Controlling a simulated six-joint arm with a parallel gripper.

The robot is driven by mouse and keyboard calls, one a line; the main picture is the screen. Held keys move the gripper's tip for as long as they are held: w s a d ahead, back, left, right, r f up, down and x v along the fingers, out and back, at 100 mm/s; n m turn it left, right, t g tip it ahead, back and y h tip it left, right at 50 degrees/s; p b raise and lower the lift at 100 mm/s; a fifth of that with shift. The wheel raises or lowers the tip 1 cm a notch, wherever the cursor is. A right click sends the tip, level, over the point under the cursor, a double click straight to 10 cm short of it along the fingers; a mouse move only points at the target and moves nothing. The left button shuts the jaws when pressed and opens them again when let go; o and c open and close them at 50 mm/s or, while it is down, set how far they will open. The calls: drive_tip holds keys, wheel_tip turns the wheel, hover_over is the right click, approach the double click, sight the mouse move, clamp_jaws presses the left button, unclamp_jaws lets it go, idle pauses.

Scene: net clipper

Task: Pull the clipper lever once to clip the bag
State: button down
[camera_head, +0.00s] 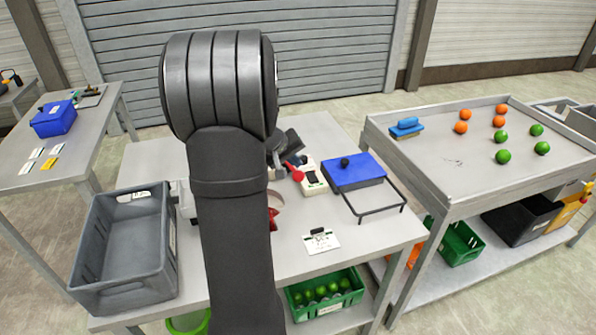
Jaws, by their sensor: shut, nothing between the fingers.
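The red ball knob (298,176) of a lever shows just right of my arm. A short red bar (289,166) rises from it to the upper left. The clipper's body is mostly hidden behind my arm. A red part with a pale round piece (275,204) shows lower down at the arm's edge. I cannot make out the bag. My gripper (290,141) shows only as dark parts at the arm's right edge, above the red lever. It is shut, with nothing seen in it. I cannot tell whether it touches the lever.
A white device (312,180) stands right of the red knob. A blue-topped unit (354,172) with a black wire frame (375,204) is farther right. A small white card (321,241) lies in front. A grey crate (125,250) stands at left. The table's front right is clear.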

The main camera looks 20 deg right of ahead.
drive_tip(key=shift+r, duration=0.3)
drive_tip(key=shift+w, duration=0.1)
drive_tip(key=shift+w+r, duration=0.2)
drive_tip(key=shift+r, duration=0.6)
drive_tip(key=shift+w+r, duration=0.25)
drive_tip(key=shift+r, duration=0.55)
drive_tip(key=shift+w+r, duration=0.2)
drive_tip(key=shift+r, duration=0.6)
drive_tip(key=shift+f, duration=0.1)
hover_over(293, 171)
drive_tip(key=s, duration=0.3)
drive_tip(key=shift+a+f, duration=0.1)
drive_tip(key=shift+f, duration=2.35)
drive_tip(key=shift+w+r, duration=0.1)
drive_tip(key=shift+r, duration=0.05)
wheel_tip(293, 171, up, 9)
drive_tip(key=w+d+m+g+y, duration=0.1)
drive_tip(key=d+y, duration=0.1)
drive_tip(key=shift+w+y, duration=0.15)
drive_tip(key=shift+y, duration=0.25)
